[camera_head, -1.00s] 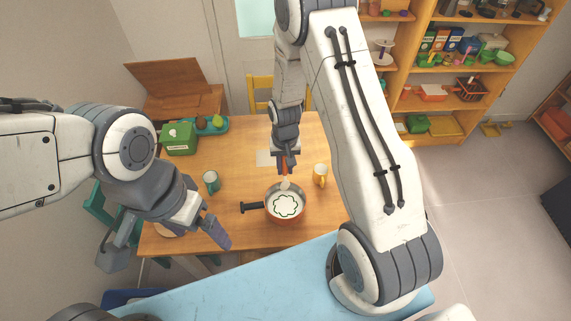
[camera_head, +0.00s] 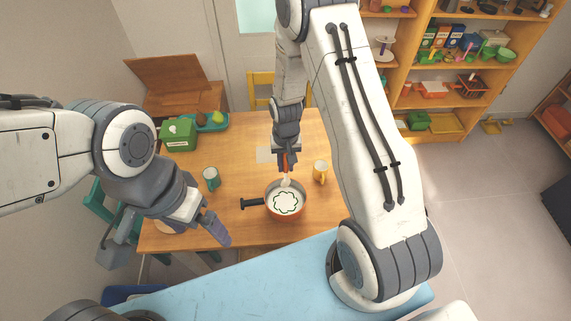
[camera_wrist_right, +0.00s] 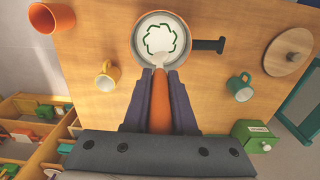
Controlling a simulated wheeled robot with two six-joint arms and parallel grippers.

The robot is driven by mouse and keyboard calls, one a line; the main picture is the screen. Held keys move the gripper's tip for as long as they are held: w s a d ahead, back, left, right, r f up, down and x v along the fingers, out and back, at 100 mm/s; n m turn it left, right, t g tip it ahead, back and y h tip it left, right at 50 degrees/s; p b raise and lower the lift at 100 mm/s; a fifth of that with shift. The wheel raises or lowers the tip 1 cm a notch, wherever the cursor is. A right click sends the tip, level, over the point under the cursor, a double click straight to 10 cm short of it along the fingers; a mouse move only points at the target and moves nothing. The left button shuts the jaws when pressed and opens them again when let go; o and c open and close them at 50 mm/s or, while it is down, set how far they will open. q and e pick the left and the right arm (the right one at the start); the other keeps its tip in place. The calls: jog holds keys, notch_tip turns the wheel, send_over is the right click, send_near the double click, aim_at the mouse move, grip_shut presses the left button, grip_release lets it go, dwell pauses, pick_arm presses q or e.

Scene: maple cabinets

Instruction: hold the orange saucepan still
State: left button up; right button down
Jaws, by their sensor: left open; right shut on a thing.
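The orange saucepan (camera_head: 267,207) stands on the wooden table, its black handle (camera_head: 251,203) pointing left in the head view. It holds white contents with a dark green wavy ring; it also shows in the right wrist view (camera_wrist_right: 138,48). My right gripper (camera_head: 285,158) is shut on the orange handle of a utensil (camera_wrist_right: 160,105). The utensil's pale end (camera_head: 286,182) reaches over the pan's rim into the pan; its tip is hard to make out. My left gripper (camera_head: 168,244) is open and empty, left of and nearer than the pan, apart from its handle.
A yellow mug (camera_head: 320,171) stands right of the pan and a green mug (camera_head: 210,178) to its left. A green box (camera_head: 179,134) and a teal tray (camera_head: 212,123) sit at the table's back left. A light-blue surface (camera_head: 245,287) lies in front. Bare table (camera_head: 240,145) shows behind the pan.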

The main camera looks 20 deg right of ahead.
jog(key=s+d, duration=0.2)
jog(key=d, duration=1)
jog(key=shift+s+d, duration=0.25)
jog(key=shift+d, duration=0.1)
pick_arm(q)
jog(key=shift+c, duration=0.3)
